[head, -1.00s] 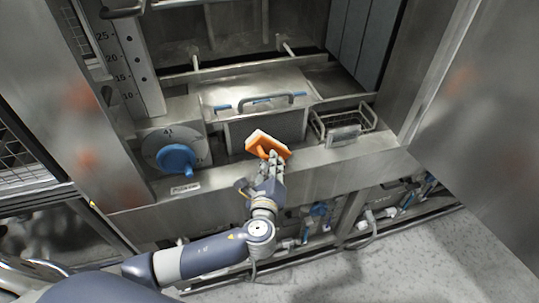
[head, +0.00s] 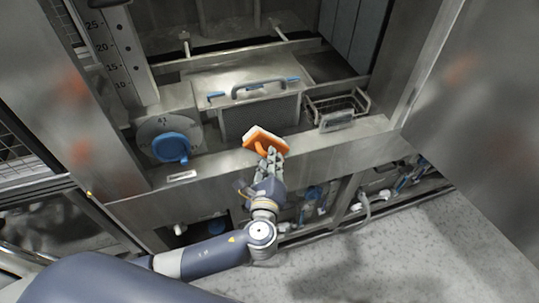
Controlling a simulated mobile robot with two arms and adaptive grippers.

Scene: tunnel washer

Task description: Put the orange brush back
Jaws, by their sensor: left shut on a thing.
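The orange brush (head: 264,141) has an orange back and handle and a pale bristle side. It is near the middle of the head view. My left gripper (head: 268,158) is shut on the brush and holds it in front of the washer's front ledge (head: 225,168). The fingers partly hide the brush's handle. A small wire basket (head: 345,104) with a label plate stands to the right, behind the ledge. I cannot tell whether the brush touches the ledge. My right gripper is out of view.
A steel box with a grey handle (head: 262,88) and blue clips stands behind the brush. A blue round knob (head: 171,147) is to its left. A steel door panel (head: 480,130) stands at the right. Pipes and valves lie below the ledge; grey floor is clear at lower right.

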